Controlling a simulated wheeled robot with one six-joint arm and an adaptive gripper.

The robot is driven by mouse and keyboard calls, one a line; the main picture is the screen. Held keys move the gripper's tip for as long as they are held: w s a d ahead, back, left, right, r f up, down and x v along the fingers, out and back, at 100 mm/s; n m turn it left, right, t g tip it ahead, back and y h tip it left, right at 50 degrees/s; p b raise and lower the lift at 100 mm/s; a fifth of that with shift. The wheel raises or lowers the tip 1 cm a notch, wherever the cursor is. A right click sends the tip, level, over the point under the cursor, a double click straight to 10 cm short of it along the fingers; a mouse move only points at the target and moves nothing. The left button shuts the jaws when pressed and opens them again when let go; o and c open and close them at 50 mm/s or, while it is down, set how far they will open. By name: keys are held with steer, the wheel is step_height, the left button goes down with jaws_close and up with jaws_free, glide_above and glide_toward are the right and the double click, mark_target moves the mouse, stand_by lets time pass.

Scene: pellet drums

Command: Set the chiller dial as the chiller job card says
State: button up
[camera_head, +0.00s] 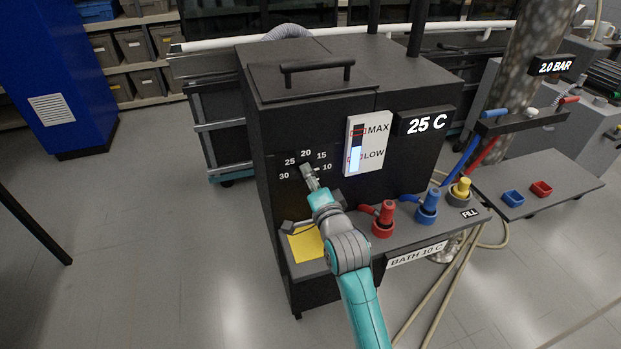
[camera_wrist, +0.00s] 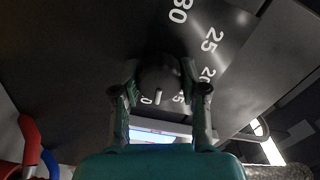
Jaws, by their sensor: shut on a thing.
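The chiller (camera_head: 320,110) is a dark cabinet with a lit display (camera_head: 427,123) reading 25 C. Its dial scale (camera_head: 305,155) carries the marks 30, 25, 20, 15 and 10. My gripper (camera_head: 307,171) is at the dial and covers most of it in the head view. In the wrist view the fingers are shut on the round dark dial (camera_wrist: 160,72), one on each side. Its white pointer line shows near the partly hidden 10 and 15; I cannot tell which exactly. A job card (camera_head: 417,253) on the shelf edge reads BATH 10 C.
A level gauge (camera_head: 355,145) marked MAX and LOW is right of the dial. Red (camera_head: 383,219), blue (camera_head: 427,207) and yellow (camera_head: 460,189) couplings stand on the shelf right of my arm. A yellow sheet (camera_head: 306,245) lies left of it. Hoses hang at the right.

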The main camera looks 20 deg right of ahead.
steer(key=shift+m, duration=0.8)
steer(key=o, duration=1.1)
steer(key=shift+o, duration=0.2)
steer(key=s, duration=1.2)
